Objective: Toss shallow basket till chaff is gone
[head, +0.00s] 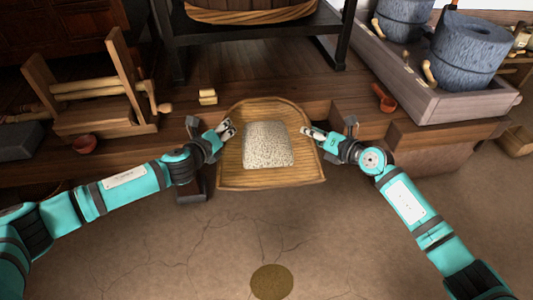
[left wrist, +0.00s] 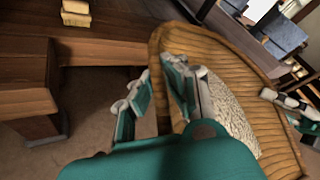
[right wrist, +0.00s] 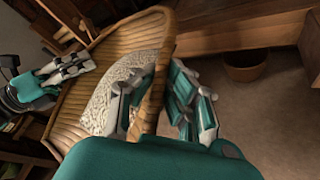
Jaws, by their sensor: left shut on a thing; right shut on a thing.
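The shallow basket (head: 270,178) is a woven tan tray held out over the floor between my two grippers. A pale speckled heap of grain (head: 267,144) lies in its middle; I cannot tell how much of it is chaff. My left gripper (head: 226,130) is shut on the basket's left rim, and the left wrist view shows its fingers on both sides of that rim (left wrist: 157,60). My right gripper (head: 308,133) is shut on the right rim, which also shows between its fingers in the right wrist view (right wrist: 152,105).
A wooden bench (head: 310,95) runs behind the basket. Stone querns (head: 465,52) sit in a wooden trough at the right. A wooden frame with rollers (head: 100,90) stands at the left. A round brownish patch (head: 271,281) lies on the otherwise clear floor in front.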

